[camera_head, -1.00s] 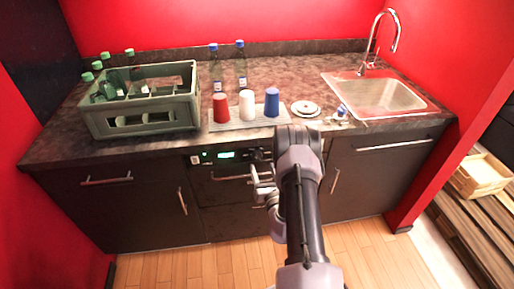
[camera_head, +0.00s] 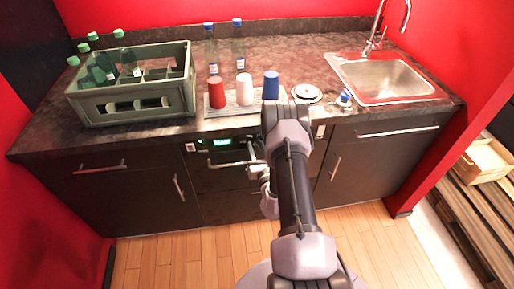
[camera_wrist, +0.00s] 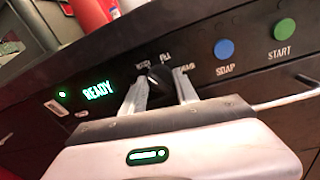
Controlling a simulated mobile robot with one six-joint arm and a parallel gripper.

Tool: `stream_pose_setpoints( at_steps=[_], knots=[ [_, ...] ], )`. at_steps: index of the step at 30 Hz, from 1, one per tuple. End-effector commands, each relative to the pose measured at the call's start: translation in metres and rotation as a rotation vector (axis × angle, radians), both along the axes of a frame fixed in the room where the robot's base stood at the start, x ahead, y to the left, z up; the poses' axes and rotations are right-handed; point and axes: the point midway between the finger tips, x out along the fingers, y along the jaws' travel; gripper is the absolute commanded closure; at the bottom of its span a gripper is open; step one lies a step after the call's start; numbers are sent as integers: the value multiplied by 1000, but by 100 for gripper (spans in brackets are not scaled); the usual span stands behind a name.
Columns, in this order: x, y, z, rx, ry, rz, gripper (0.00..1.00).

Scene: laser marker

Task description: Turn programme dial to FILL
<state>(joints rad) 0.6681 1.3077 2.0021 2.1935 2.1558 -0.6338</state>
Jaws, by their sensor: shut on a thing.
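The programme dial (camera_wrist: 157,76) is a small dark knob on the black machine front in the wrist view. My gripper (camera_wrist: 160,92) is shut on it, one finger on each side. A label reading FILL (camera_wrist: 165,57) is above the dial, with small, hard-to-read labels to its left and right. The dial's pointer direction is too small to tell surely. A green display (camera_wrist: 98,91) reads READY. In the head view my arm hides the dial, and my gripper (camera_head: 257,162) is at the panel, right of the lit display (camera_head: 222,142).
A blue SOAP button (camera_wrist: 224,48) and a green START button (camera_wrist: 285,28) are right of the dial. A bar handle (camera_head: 232,162) sticks out below the panel. Cups, a bottle crate (camera_head: 135,108) and a sink (camera_head: 385,78) are on the worktop above.

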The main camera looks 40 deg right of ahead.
Motion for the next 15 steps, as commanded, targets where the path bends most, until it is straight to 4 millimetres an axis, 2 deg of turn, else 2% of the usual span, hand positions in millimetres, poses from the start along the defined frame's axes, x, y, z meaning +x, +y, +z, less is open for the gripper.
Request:
stream_pose_setpoints(
  at_steps=[8,15],
  knots=[
    [0,0,0,39,-25,1,100],
    [0,0,0,172,-107,1,100]
  ],
)
